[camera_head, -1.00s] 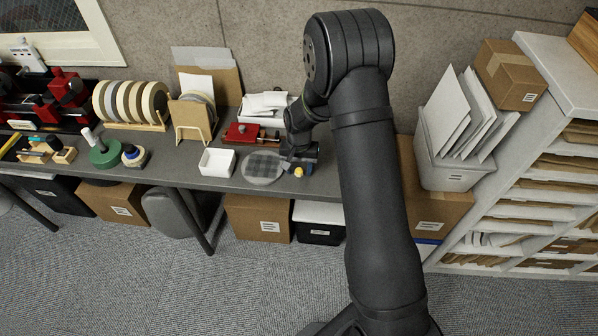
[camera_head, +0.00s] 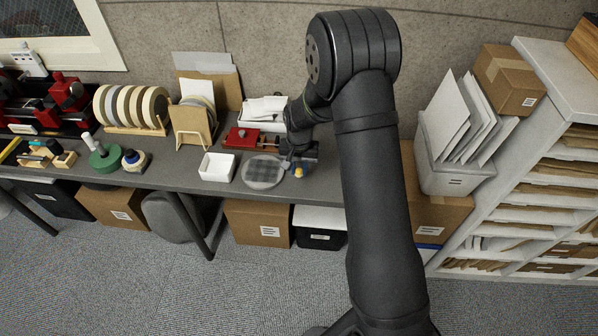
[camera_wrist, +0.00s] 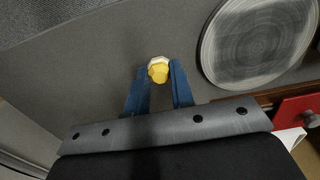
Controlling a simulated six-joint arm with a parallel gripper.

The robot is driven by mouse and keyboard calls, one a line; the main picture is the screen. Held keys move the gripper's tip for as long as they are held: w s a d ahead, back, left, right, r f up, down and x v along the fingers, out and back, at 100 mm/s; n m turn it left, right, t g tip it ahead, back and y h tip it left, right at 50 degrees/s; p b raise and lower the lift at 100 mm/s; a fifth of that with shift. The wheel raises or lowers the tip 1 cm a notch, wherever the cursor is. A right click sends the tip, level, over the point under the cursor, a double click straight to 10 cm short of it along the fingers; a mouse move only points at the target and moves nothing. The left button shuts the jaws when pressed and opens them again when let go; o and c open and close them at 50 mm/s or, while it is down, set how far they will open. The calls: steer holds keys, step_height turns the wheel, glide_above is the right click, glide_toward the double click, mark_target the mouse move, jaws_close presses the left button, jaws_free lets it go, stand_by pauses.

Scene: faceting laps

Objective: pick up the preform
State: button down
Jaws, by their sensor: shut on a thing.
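The preform (camera_wrist: 158,71) is a small yellow faceted piece with a paler, whitish rim. In the wrist view it sits between the tips of the two blue fingers of my gripper (camera_wrist: 159,82), which is shut on it. In the head view the preform (camera_head: 298,172) shows as a small yellow spot at the front of the grey bench, just right of the round lap disc. My gripper (camera_head: 297,166) is low over the bench there, partly hidden by my wrist. I cannot tell whether the preform still touches the bench.
A grey round lap disc (camera_head: 263,172) lies left of the gripper; it also shows in the wrist view (camera_wrist: 260,40). A white open box (camera_head: 217,167) and a red device (camera_head: 242,138) stand nearby. The bench's front edge (camera_head: 240,197) is close. A rack of discs (camera_head: 130,105) stands farther left.

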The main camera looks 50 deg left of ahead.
step_height(320, 180, up, 2)
steer(key=shift+r, duration=0.1)
steer(key=w+d+r, duration=0.6)
steer(key=d, duration=0.3)
steer(key=shift+w+d+r, duration=0.15)
steer(key=shift+d+r, duration=0.15)
steer(key=shift+d, duration=0.1)
